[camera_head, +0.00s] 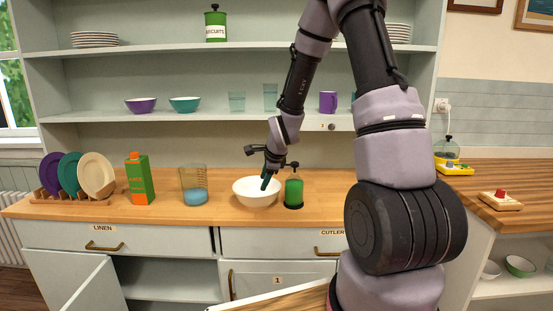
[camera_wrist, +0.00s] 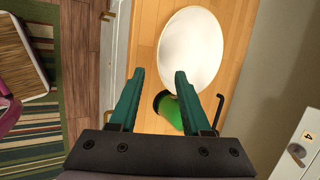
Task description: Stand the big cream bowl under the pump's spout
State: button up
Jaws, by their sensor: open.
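The big cream bowl (camera_head: 257,197) stands upright on the wooden counter, just left of the green pump (camera_head: 293,192). In the wrist view the bowl (camera_wrist: 193,47) lies beyond my fingertips, and the green pump (camera_wrist: 171,112) shows between my fingers. The pump has a dark top; its spout's exact reach over the bowl is hard to tell. My gripper (camera_head: 267,182) is at the bowl's near right side in the head view, with its teal fingers pointing down. In the wrist view the gripper (camera_wrist: 160,72) is open, with nothing clearly held.
A glass jug (camera_head: 193,185) of blue liquid, an orange-and-green carton (camera_head: 139,180) and a plate rack (camera_head: 75,198) stand left of the bowl. Shelves rise behind the counter. A cupboard door (camera_head: 92,288) stands open below. Free counter lies in front of the bowl.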

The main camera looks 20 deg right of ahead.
jog(key=s+d+r+n, duration=0.1)
jog(key=s+r+n, duration=0.35)
jog(key=r, duration=0.45)
jog(key=s+d+r+n, duration=0.1)
jog(key=s+r+n, duration=0.3)
jog(key=r, duration=0.5)
jog(key=s+r+n, duration=0.4)
jog(key=s+r, duration=0.1)
jog(key=s, duration=0.4)
jog(key=s+r+n+t, duration=0.1)
jog(key=s+r+n, duration=0.2)
jog(key=s, duration=0.7)
notch_tip(320, 180, up, 3)
jog(key=shift+s+f+n+y, duration=0.2)
jog(key=shift+n+y, duration=0.1)
jog(key=shift+n, duration=0.05)
jog(key=shift+d, duration=0.2)
